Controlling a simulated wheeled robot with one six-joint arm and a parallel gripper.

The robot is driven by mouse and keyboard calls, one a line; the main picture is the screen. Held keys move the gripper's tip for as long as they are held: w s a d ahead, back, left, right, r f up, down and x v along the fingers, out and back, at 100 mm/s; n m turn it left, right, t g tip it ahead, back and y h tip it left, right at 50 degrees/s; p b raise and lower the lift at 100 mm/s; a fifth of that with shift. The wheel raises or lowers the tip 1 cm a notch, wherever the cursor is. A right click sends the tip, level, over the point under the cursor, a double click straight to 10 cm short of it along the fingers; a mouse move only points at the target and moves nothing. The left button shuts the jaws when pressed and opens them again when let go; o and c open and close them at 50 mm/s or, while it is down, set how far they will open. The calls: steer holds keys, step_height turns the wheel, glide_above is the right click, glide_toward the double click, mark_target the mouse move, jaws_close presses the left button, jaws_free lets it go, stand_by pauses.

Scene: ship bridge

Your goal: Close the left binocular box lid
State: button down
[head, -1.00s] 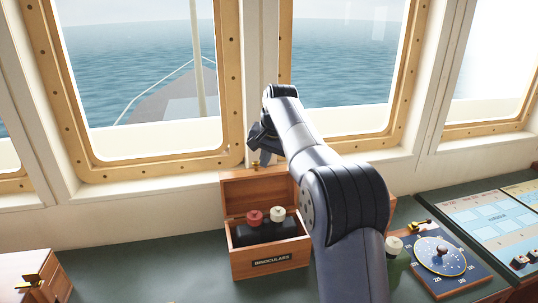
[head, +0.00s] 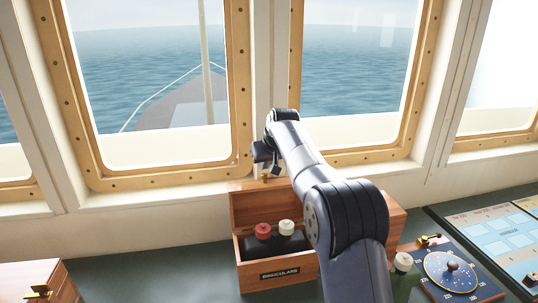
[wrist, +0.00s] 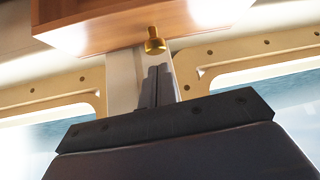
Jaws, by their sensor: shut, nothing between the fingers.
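The binocular box (head: 277,270) is a wooden box with a "BINOCULARS" label, standing on the dark green console. Its lid (head: 258,205) stands open, raised at the back. Dark binoculars with a red cap (head: 263,231) and a pale cap (head: 286,227) sit inside. My gripper (head: 268,168) is behind the top of the lid, near the window sill, partly hidden by my arm. In the wrist view the shut fingers (wrist: 158,85) point up toward a brass knob (wrist: 155,41) on the underside of a wooden panel, the lid. The fingers appear empty and apart from the knob.
Another wooden box with a brass clasp (head: 40,290) is at the lower left. A blue dial instrument (head: 450,271) and a chart panel (head: 500,236) are at the right. Windows rise close behind.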

steer(key=shift+p+x, duration=0.3)
steer(key=shift+x, duration=1.4)
steer(key=shift+s+b, duration=0.15)
steer(key=shift+b, duration=0.5)
